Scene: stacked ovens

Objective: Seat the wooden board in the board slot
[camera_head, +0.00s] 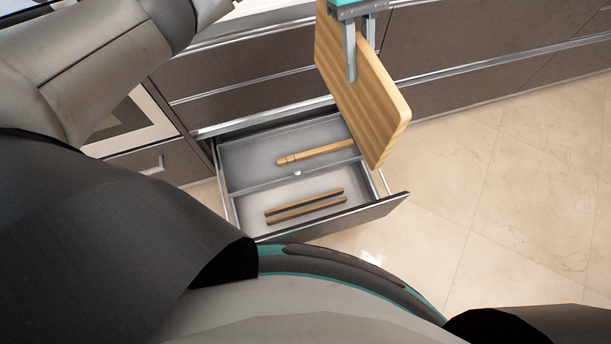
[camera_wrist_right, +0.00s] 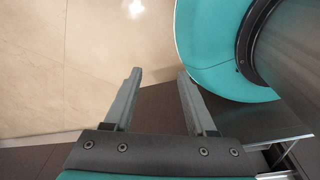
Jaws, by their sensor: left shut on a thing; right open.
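The wooden board (camera_head: 375,105) is held upright and tilted in the head view, above the right side of an open drawer. My left gripper (camera_head: 354,62) is shut on the board near its upper edge. Two parallel brown wooden strips (camera_head: 305,207) with a narrow gap lie on the floor of the drawer's front compartment; they look like the board slot. The board is apart from them, up and to the right. My right gripper (camera_wrist_right: 160,78) is open and empty in the right wrist view, over the floor beside my teal base.
The open drawer (camera_head: 232,206) has a divider and a small white knob-like thing (camera_head: 297,173). A light wooden rod (camera_head: 315,153) lies in the rear compartment, partly near the board. Closed drawer fronts (camera_head: 250,75) stand behind. Tiled floor (camera_head: 510,180) is clear at right.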

